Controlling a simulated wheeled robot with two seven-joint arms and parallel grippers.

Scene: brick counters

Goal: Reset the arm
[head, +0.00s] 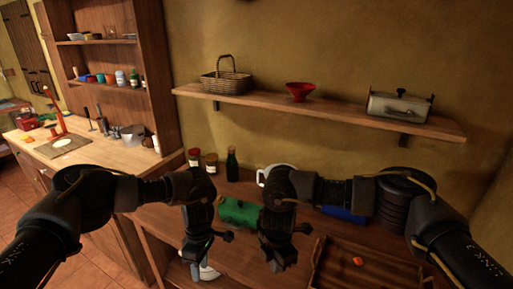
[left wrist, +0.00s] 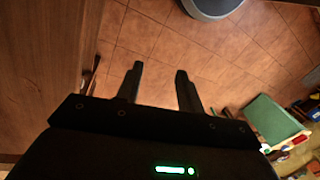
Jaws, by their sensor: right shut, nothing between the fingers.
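My left gripper (head: 200,258) hangs pointing down at the left of the lower counter in the head view. In the left wrist view its two fingers (left wrist: 160,72) stand apart with nothing between them, above a tiled floor. My right gripper (head: 287,262) points down over the lower counter, shut and empty. Both arms are bent, with their wrists in front of the counter. My right arm partly hides the things behind it.
A green box (head: 238,211), a dark bottle (head: 232,166) and jars stand on the lower counter. A wooden tray (head: 345,283) holds a small orange thing (head: 357,261). The wall shelf (head: 340,108) carries a basket (head: 226,82), a red bowl (head: 300,91) and a metal container (head: 398,107).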

